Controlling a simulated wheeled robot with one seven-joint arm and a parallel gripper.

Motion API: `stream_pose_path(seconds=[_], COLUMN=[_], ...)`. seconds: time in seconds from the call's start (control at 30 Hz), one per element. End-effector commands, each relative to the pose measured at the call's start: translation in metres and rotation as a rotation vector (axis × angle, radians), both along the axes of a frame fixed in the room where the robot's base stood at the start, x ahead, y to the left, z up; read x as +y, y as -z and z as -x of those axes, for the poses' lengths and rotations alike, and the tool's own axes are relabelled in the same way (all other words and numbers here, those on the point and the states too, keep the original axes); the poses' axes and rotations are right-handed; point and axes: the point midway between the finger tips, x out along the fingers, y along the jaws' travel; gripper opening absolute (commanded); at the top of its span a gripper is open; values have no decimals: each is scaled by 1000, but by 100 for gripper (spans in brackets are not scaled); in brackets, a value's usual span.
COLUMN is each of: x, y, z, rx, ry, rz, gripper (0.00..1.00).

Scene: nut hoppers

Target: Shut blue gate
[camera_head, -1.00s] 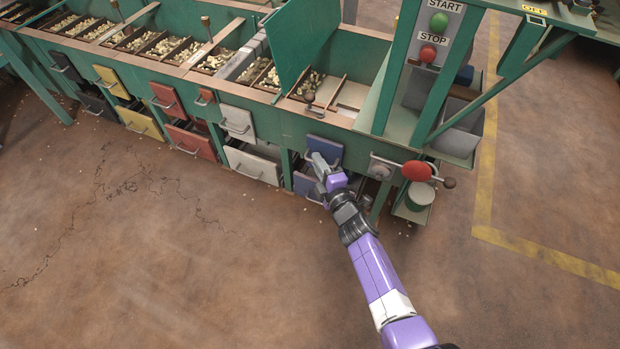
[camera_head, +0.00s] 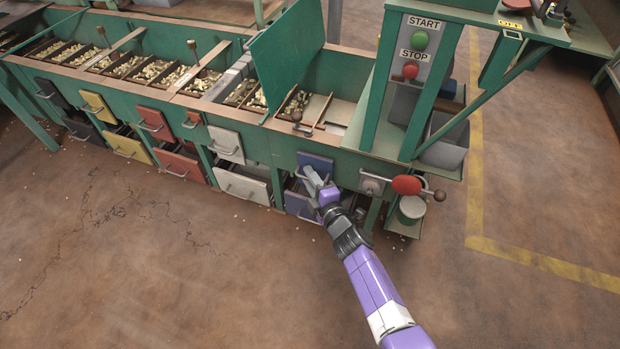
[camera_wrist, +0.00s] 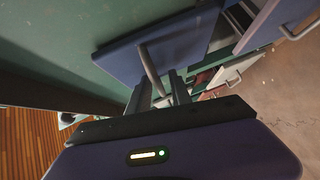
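The blue gate (camera_head: 319,161) is a small blue plate on the front of the green hopper bench, above a blue drawer (camera_head: 298,204). In the wrist view the blue gate (camera_wrist: 185,45) fills the upper middle, with its grey bar handle (camera_wrist: 150,68) running down toward my fingers. My gripper (camera_head: 313,178) is right in front of the gate, partly covering its lower part. In the wrist view my gripper (camera_wrist: 160,85) has its fingers apart, with the handle's end between them. I cannot tell whether a finger touches the handle.
White (camera_head: 226,143), red (camera_head: 155,123), yellow (camera_head: 97,106) and black (camera_head: 51,91) gates line the bench to the left. A red knob (camera_head: 406,185) and a green can (camera_head: 411,208) are just right of my gripper. The floor in front is clear.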

Motion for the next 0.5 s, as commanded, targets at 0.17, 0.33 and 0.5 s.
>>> stream_pose_path(seconds=[0.17,0.33,0.5], x=[-8,-21,-30], y=[-8,-11,-11], z=[14,40,60], rx=[-2,2,4], ry=[2,3,3], rz=[0,0,0], gripper=[31,31,31])
